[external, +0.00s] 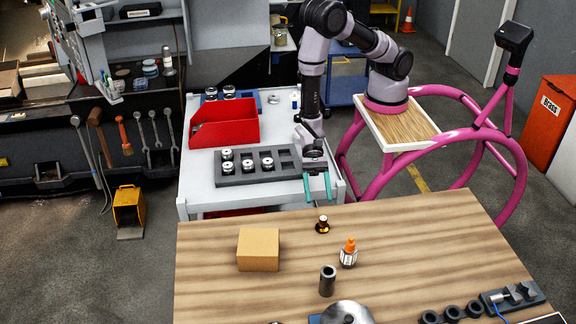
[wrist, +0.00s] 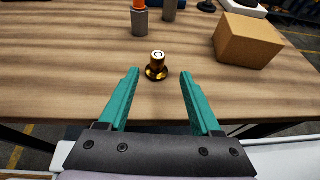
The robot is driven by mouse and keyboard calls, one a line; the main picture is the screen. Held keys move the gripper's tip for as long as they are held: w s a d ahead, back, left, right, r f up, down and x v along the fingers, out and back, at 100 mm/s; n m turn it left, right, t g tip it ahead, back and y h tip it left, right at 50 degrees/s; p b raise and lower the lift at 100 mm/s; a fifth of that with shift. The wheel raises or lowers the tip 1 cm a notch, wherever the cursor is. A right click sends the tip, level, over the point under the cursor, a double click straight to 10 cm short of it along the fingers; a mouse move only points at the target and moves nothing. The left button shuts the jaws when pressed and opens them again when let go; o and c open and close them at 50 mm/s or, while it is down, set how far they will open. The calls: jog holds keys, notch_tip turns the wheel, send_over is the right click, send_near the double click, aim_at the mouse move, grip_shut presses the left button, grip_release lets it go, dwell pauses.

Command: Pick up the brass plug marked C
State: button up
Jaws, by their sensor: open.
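The brass plug marked C (wrist: 157,66) stands upright on the wooden table near its edge. It has a wide round flange, a narrower post and a pale top with a dark letter C. In the external view the plug (external: 322,225) is a small dark and gold piece near the table's back edge. My gripper (wrist: 158,72) has teal fingers, open and empty. In the wrist view the plug shows beyond the fingertips, between their lines. In the external view my gripper (external: 318,199) hangs behind the plug, by the table's back edge, apart from it.
A cardboard box (external: 258,250) stands left of the plug in the external view. An orange-capped bottle (external: 348,254) and a grey cylinder (external: 327,281) stand on the other side of it from me. A grey cart (external: 199,197) carries a red bin (external: 224,124) and a dark tray (external: 235,180).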

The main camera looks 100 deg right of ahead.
aim_at(323, 219)
jog(key=x, duration=0.9)
jog(key=shift+s+r, duration=0.15)
jog(key=shift+r, duration=0.15)
grip_shut()
